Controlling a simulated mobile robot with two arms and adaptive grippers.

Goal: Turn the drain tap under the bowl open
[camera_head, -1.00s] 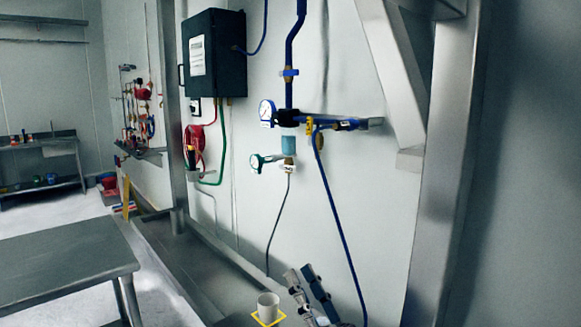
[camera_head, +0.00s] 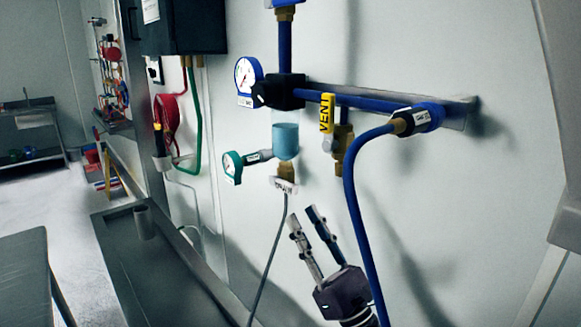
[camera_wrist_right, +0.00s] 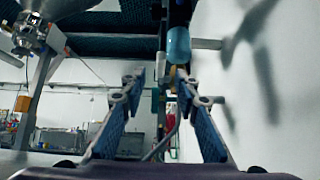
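The bowl (camera_head: 286,141) is a clear cup with blue liquid, hanging under a black block on the blue pipe. The drain tap (camera_head: 285,178) is a small brass fitting under it with a white label, and a grey tube runs down from it. My right gripper (camera_head: 304,213) is open and empty, below and slightly right of the tap, apart from it, fingers pointing up. In the right wrist view the bowl (camera_wrist_right: 179,45) shows above and between the two open fingers (camera_wrist_right: 167,92); the tap is hard to make out there. My left gripper is not in view.
A blue gauge (camera_head: 247,77) and a green gauge (camera_head: 232,167) sit left of the bowl. A yellow VENT tag (camera_head: 327,113) hangs over a brass valve to the right. A blue hose (camera_head: 350,200) drops right of my gripper. A grey cup (camera_head: 144,222) stands lower left.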

